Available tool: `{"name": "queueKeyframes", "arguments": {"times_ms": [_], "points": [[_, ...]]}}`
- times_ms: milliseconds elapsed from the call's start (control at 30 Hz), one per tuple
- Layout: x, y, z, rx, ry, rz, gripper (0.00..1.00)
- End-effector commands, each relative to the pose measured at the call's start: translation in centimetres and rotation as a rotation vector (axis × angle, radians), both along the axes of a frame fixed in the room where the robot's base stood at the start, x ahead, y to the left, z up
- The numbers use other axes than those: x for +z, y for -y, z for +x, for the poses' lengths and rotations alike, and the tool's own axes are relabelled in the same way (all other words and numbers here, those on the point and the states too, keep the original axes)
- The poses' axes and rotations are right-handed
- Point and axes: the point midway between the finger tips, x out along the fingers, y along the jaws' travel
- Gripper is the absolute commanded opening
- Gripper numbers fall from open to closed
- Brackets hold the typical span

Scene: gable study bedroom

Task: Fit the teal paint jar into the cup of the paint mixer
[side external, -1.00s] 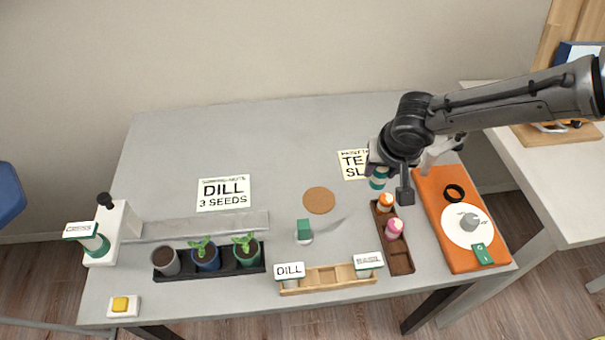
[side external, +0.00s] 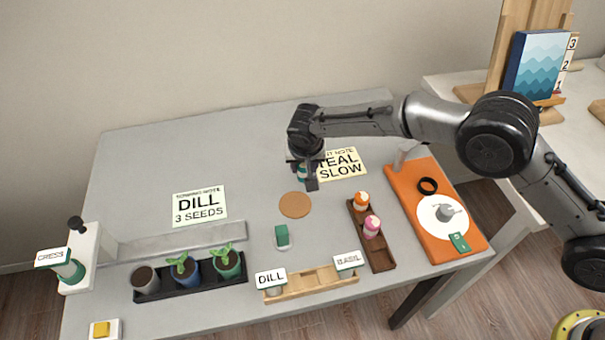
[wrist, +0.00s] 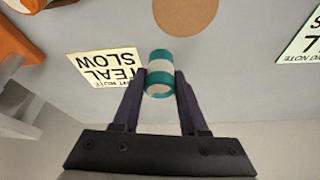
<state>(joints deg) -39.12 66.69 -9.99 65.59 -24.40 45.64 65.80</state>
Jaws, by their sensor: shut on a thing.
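The teal paint jar (wrist: 160,75), teal with a pale band, is between my gripper's fingers (wrist: 158,85) in the wrist view. My gripper (side external: 306,178) is shut on it. In the side view the jar (side external: 302,174) is partly hidden by a finger, just left of the TEAL SLOW note (side external: 343,164); its height above the table is unclear.
A brown rack (side external: 380,262) holds orange and pink jars beside the orange board. A cork disc (side external: 295,205) and a green-topped item (side external: 282,237) lie in front of my gripper. A wooden rack (side external: 318,286), potted plants and a white CRESS stand (side external: 83,240) are farther left.

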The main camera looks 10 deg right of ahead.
Motion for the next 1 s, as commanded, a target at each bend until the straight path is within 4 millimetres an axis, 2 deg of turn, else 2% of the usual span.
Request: {"name": "queueKeyframes", "arguments": {"times_ms": [333,767,800,933,1000], "points": [[-3.5,-0.3,0.5,0.000,0.001,0.000,0.00],[-4.0,-0.3,0.5,0.000,0.001,0.001,0.00],[-4.0,-0.3,0.5,0.000,0.001,0.001,0.48],[-4.0,-0.3,0.5,0.000,0.001,0.001,0.71],[-4.0,-0.3,0.5,0.000,0.001,0.001,0.72]]}}
